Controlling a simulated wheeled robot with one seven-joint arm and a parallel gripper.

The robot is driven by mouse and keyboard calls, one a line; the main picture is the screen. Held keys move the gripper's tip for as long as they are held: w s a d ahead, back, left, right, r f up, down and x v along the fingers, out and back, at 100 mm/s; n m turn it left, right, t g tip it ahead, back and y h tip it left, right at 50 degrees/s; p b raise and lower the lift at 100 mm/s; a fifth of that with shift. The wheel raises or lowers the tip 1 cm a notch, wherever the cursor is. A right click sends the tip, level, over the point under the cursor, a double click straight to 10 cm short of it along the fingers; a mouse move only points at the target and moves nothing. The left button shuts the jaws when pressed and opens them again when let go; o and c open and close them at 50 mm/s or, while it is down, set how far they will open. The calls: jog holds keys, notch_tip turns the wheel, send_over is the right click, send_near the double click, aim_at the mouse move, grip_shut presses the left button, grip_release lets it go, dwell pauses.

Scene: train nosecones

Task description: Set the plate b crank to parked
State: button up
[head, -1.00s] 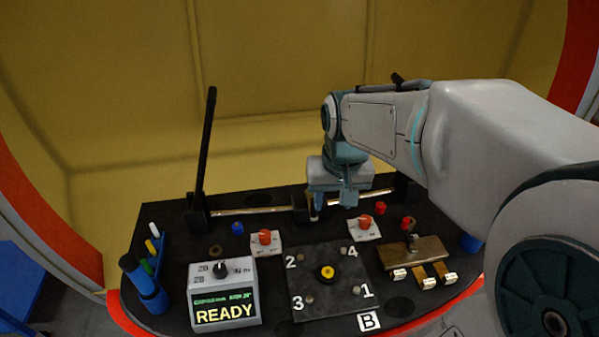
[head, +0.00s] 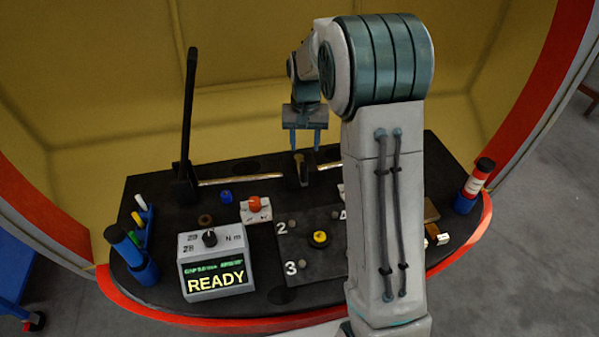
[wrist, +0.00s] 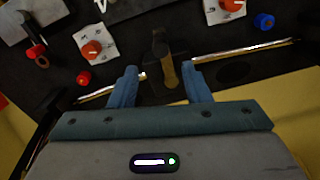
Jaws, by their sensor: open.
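The dark plate (head: 292,248) has a yellow-topped knob (head: 319,238) and painted numbers. My arm hides its right side and the B label seen earlier. Behind it, a black block (head: 291,181) with an upright brass-coloured handle (head: 299,166) sits on a metal rail. I cannot tell for certain which part is the crank. My gripper (head: 305,144) is open and empty, just above and behind this block. In the wrist view, the block (wrist: 159,47) and handle (wrist: 170,73) lie between the lines of my open fingers (wrist: 160,88); contact is not visible.
A display box (head: 214,263) reading READY stands front left. A tall black lever (head: 189,110) rises at the back left. Blue holders with markers and a red-white cylinder (head: 478,178) stand near the table's ends.

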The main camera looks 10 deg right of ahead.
aim_at(303, 164)
notch_tip(303, 164, down, 11)
jog(key=shift+f, duration=0.1)
dwell(0.3)
grip_shut()
jog(key=shift+a, duration=0.4)
jog(key=shift+d, duration=0.2)
